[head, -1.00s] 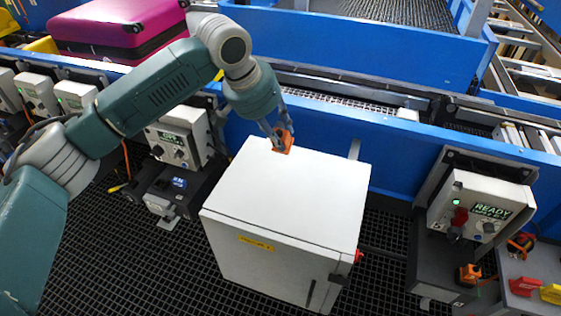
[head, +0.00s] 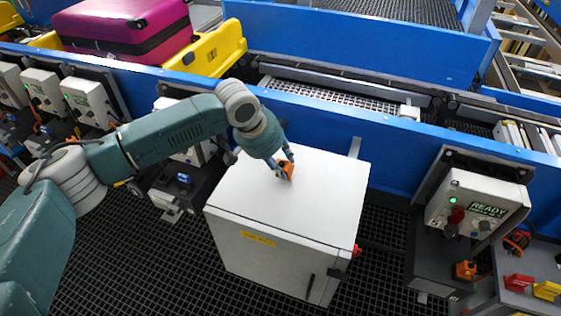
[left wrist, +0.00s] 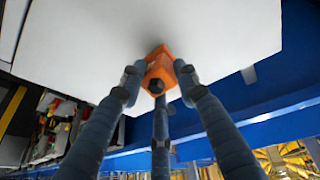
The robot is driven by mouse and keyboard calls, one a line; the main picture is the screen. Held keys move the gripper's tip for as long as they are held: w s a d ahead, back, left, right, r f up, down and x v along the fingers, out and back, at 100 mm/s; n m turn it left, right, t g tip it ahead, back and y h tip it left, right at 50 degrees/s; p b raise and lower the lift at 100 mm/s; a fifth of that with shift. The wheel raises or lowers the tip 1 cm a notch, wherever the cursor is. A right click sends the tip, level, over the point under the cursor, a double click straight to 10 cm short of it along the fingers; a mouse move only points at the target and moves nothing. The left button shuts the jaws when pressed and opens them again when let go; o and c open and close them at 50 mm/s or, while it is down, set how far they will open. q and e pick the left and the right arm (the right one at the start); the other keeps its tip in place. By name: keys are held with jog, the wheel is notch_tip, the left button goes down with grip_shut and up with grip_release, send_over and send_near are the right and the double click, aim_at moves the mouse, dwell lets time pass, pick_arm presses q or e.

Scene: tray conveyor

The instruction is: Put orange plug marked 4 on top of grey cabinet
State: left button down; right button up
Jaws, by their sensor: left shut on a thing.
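The orange plug (head: 287,169) is held in my left gripper (head: 282,170), over the top of the grey cabinet (head: 250,200). In the left wrist view the plug (left wrist: 160,74) sits between the gripper's fingers (left wrist: 158,82), which are shut on it, with the cabinet top (left wrist: 210,30) right behind it. The plug is at or very close to the top surface; I cannot tell whether it touches. Its number is not readable. My right gripper is not in view.
A blue conveyor rail (head: 330,132) runs behind the cabinet. A control box with a READY display (head: 475,205) stands at right, with another orange plug (head: 465,270) below it. A magenta suitcase (head: 125,22) and a yellow tray (head: 212,50) are at the back left. Dark grating floor surrounds the cabinet.

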pick_arm(q)
jog(key=shift+f, duration=0.1)
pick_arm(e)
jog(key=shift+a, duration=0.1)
pick_arm(q)
jog(key=c, duration=1.4)
grip_release()
jog(key=shift+o, duration=0.6)
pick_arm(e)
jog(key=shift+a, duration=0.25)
pick_arm(q)
jog(key=b+v, duration=0.3)
jog(key=v, duration=0.9)
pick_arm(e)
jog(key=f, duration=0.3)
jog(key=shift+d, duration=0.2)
